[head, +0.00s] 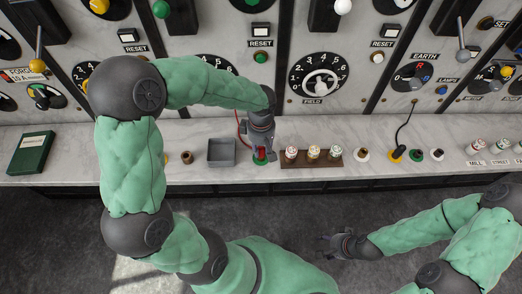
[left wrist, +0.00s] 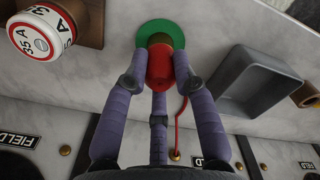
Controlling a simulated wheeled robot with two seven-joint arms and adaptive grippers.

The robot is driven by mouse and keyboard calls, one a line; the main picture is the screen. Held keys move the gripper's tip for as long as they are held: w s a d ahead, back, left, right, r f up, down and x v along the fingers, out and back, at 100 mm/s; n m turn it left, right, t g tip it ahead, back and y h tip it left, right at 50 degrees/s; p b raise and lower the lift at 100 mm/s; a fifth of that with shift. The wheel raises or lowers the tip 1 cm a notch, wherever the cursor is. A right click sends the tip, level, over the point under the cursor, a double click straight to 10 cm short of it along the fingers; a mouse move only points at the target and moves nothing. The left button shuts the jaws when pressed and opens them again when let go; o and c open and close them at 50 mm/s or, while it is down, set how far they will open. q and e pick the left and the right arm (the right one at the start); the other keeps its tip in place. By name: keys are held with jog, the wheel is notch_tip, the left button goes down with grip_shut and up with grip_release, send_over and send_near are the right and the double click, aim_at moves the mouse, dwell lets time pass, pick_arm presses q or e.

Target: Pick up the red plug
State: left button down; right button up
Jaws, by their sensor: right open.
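The red plug (head: 261,154) stands at a green-rimmed round base (left wrist: 182,34) on the pale marble counter. In the left wrist view the red plug (left wrist: 160,68) is between the fingertips of my left gripper (left wrist: 160,80), which press against its sides. A red cord runs from the plug's area towards the panel. In the head view my left gripper (head: 262,148) reaches down over the plug and partly hides it. I cannot tell whether the plug is lifted from its base. My right gripper (head: 328,246) is open and empty, low over the dark floor.
A grey tray (head: 221,151) stands left of the plug, and a wooden rack (head: 311,159) with several labelled fuses stands right. A green book (head: 31,153) lies far left. The dial panel rises behind the counter.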

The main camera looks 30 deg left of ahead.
dwell(0.3)
pick_arm(q)
jog(key=shift+r, duration=0.6)
notch_tip(320, 180, up, 2)
jog(key=shift+r+p, duration=0.1)
jog(key=shift+p, duration=0.35)
jog(key=s+r+p, duration=0.3)
jog(key=s+r, duration=0.6)
jog(key=s, duration=0.5)
jog(key=shift+a+r, duration=0.25)
jog(key=shift+r, duration=0.05)
